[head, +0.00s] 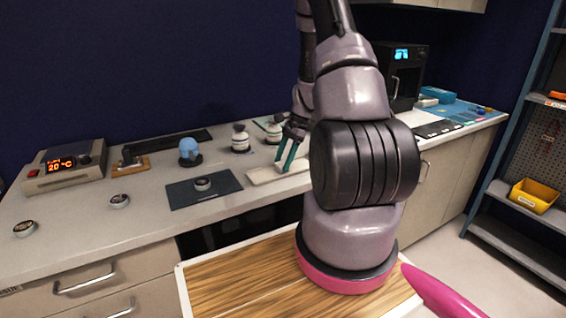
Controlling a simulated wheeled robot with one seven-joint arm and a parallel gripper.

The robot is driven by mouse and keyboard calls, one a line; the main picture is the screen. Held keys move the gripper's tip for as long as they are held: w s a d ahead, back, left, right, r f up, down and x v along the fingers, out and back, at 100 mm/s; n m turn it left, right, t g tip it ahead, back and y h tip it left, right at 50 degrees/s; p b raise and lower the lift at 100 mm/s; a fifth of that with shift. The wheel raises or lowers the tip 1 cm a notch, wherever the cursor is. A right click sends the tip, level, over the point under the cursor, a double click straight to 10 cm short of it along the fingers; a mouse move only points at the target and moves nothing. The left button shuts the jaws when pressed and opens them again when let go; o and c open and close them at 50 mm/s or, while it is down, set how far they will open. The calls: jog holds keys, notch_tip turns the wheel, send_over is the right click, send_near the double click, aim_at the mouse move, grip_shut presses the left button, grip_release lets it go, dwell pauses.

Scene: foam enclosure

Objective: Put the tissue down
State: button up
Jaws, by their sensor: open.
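My gripper (283,167) has teal fingers and points down over a pale, flat tray (262,178) on the grey counter, in the middle of the head view. A small whitish piece, seemingly the tissue (281,168), shows at the fingertips, low over or on the tray. The fingers look parted. The piece is too small to tell whether it touches them. My arm hides the right end of the tray.
Left of the tray lies a dark mat (204,189) with a small round tin (203,184). Behind stand a white jar (240,139) and a blue rounded object (189,150). A temperature unit (68,164) stands far left.

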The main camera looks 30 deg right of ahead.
jog(key=v, duration=1.1)
jog(key=s+a+r+n+t+h, duration=0.1)
jog(key=s+a+r+n, duration=0.15)
jog(key=a+r, duration=0.45)
jog(key=s+a+r+n+t, duration=0.2)
jog(key=a+r+n, duration=0.1)
jog(key=r, duration=0.8)
jog(key=s+a+r+n+t, duration=0.2)
jog(key=s+a+r+n, duration=0.2)
jog(key=s, duration=0.3)
jog(key=s+a+r+n+t+h, duration=0.1)
jog(key=s+a+r+n+t, duration=0.1)
jog(key=s+a+r+n, duration=0.2)
jog(key=s+r, duration=0.2)
jog(key=s, duration=0.2)
jog(key=shift+h, duration=0.3)
jog(key=shift+s+a, duration=0.15)
